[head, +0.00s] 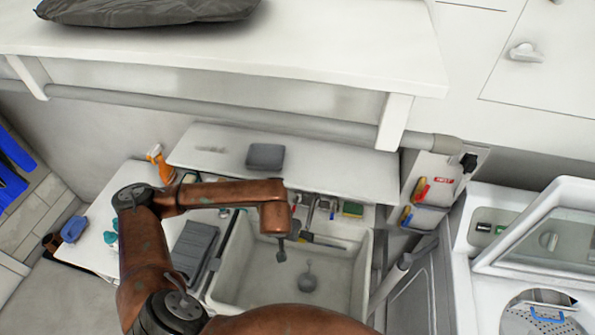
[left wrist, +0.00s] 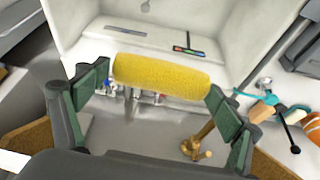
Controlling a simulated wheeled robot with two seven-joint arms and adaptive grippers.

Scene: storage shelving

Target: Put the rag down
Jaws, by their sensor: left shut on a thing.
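In the left wrist view, a yellow rag (left wrist: 165,76), which looks rolled into a soft cylinder, lies across between the green-padded fingers of my left gripper (left wrist: 160,80). The gripper is shut on it, one finger at each end. In the head view, my copper-coloured left arm reaches from the left over the left side of the white sink (head: 366,275). The gripper and rag cannot be made out there. My right gripper is in neither view.
A grey folded item (head: 265,157) lies on the white ledge behind the sink. An orange spray bottle (head: 160,162) stands to the left, and a dark grey rack (head: 193,248) lies beside the sink. A white shelf (head: 330,60) overhangs behind. A white machine (head: 480,225) stands at right.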

